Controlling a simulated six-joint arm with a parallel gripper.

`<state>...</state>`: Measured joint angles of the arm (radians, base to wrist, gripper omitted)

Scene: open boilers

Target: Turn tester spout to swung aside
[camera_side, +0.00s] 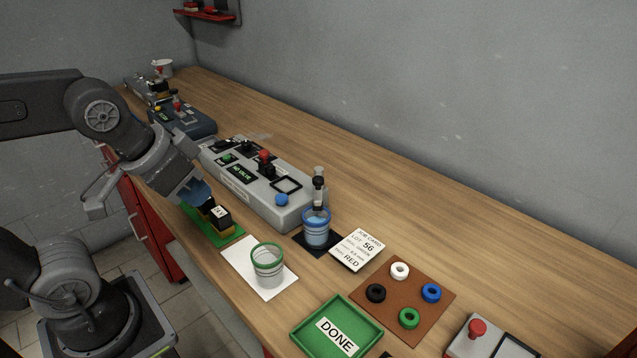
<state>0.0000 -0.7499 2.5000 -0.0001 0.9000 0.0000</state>
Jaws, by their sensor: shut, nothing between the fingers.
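The tester (262,178) is a long grey box with a red knob, green button, blue knob and small black panels. Its spout (319,190) is a dark upright piece with a grey top at the box's near right end. It stands over a blue-rimmed clear cup (316,232) on a black pad. My gripper (208,204) is shut and empty, pointing down at the left of the tester, close to a black and yellow block (220,216) on a green mat. I cannot tell whether it touches the block. It is well apart from the spout.
A green-rimmed cup (267,262) stands on a white sheet. A job card (357,250), a brown board (386,300) with several coloured rings and a green DONE tray (361,312) lie nearer. A blue-grey device (187,124) stands farther back.

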